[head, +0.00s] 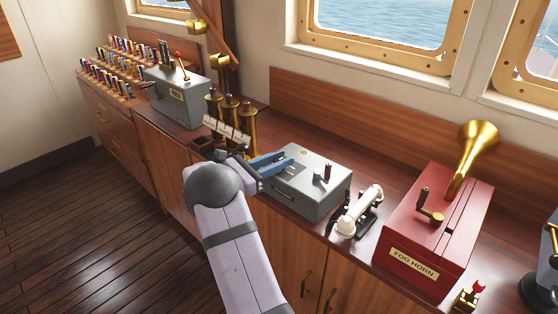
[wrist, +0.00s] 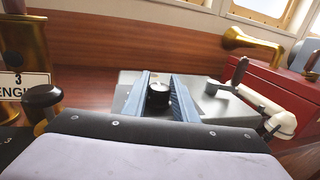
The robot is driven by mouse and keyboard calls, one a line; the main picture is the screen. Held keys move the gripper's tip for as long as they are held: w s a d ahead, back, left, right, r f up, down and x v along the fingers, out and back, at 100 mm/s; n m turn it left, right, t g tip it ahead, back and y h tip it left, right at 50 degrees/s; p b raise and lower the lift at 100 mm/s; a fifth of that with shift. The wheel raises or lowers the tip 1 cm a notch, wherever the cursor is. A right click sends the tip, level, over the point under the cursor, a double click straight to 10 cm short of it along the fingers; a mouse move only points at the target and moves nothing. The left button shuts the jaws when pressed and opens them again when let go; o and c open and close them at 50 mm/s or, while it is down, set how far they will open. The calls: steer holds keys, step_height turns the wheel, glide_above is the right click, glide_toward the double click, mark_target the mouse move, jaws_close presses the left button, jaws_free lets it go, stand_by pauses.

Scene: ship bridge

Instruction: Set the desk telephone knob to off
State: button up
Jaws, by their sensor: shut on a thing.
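A round black knob (wrist: 158,94) stands on top of a grey box (head: 318,197), which also shows in the wrist view (wrist: 216,104). My gripper (head: 287,160) reaches over the left part of this box. Its two blue fingers, also in the wrist view (wrist: 160,82), are shut on the knob, one on each side. In the head view the fingers hide most of the knob. I cannot read its setting or any off mark. A white telephone handset (head: 361,209) rests on a black cradle just right of the box; it shows in the wrist view too (wrist: 266,107).
A small upright lever (head: 326,173) stands on the box, right of my fingers. Brass tubes with tags (head: 231,112) stand close on the left. A red fog horn box (head: 437,228) with a brass horn stands at the right. Windows and a wooden backboard are behind.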

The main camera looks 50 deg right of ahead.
steer(key=shift+n+t, duration=0.3)
steer(key=shift+t, duration=0.1)
steer(key=shift+s+n+t, duration=0.1)
steer(key=shift+n+t, duration=0.6)
steer(key=shift+t, duration=0.4)
steer(key=n+t+b, duration=0.2)
steer(key=t, duration=0.1)
steer(key=shift+f+t, duration=0.15)
steer(key=shift+t, duration=0.15)
steer(key=n+t+b, duration=0.2)
steer(key=t, duration=0.1)
steer(key=shift+n+t+y+b, duration=0.6)
steer(key=shift+n+t+b, duration=0.1)
steer(key=shift+t+b, duration=0.2)
steer(key=shift+r, duration=0.2)
